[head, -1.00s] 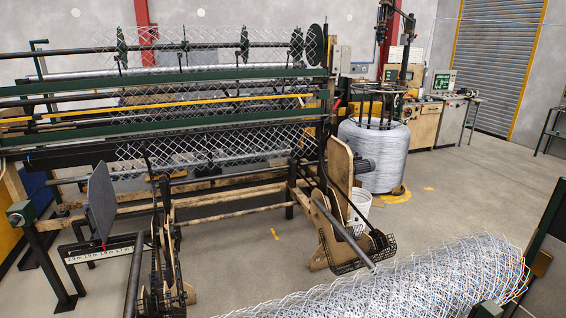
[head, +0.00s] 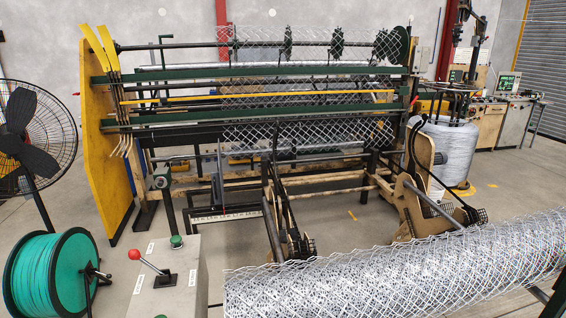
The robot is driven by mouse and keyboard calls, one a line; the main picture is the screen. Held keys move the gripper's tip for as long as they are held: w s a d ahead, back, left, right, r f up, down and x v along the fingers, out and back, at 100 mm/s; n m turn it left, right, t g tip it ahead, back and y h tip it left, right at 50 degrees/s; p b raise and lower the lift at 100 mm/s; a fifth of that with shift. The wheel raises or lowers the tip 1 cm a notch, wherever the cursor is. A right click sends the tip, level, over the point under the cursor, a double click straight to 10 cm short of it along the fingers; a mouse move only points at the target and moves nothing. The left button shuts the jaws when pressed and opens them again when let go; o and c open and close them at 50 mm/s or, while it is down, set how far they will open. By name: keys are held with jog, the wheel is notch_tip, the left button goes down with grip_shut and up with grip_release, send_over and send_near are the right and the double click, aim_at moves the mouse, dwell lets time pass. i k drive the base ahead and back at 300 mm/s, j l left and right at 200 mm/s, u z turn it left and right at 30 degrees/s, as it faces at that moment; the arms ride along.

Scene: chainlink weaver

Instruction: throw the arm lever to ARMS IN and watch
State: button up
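A lever with a red knob (head: 134,254) stands on a grey control box (head: 180,290) at the lower left of the head view. It leans to the left, from a dark base (head: 166,278) on the box top. Small white labels lie beside it, too small to read. A green-topped knob (head: 176,241) sits at the back of the box. Beyond it, the weaver's black arms show as a middle one (head: 285,215) and a right one (head: 440,180) on a wooden side plate. My gripper is not in view.
A green-wrapped reel (head: 50,272) and a black fan (head: 30,130) stand left of the box. A large roll of chainlink mesh (head: 400,270) fills the lower right. The weaver frame (head: 270,72) spans the back. A wire coil (head: 447,150) stands at right.

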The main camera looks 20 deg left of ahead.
aim_at(133, 255)
jog(key=j+u, duration=0.2)
jog(key=j, duration=1.35)
jog(key=j+u, duration=0.25)
jog(key=j, duration=1.35)
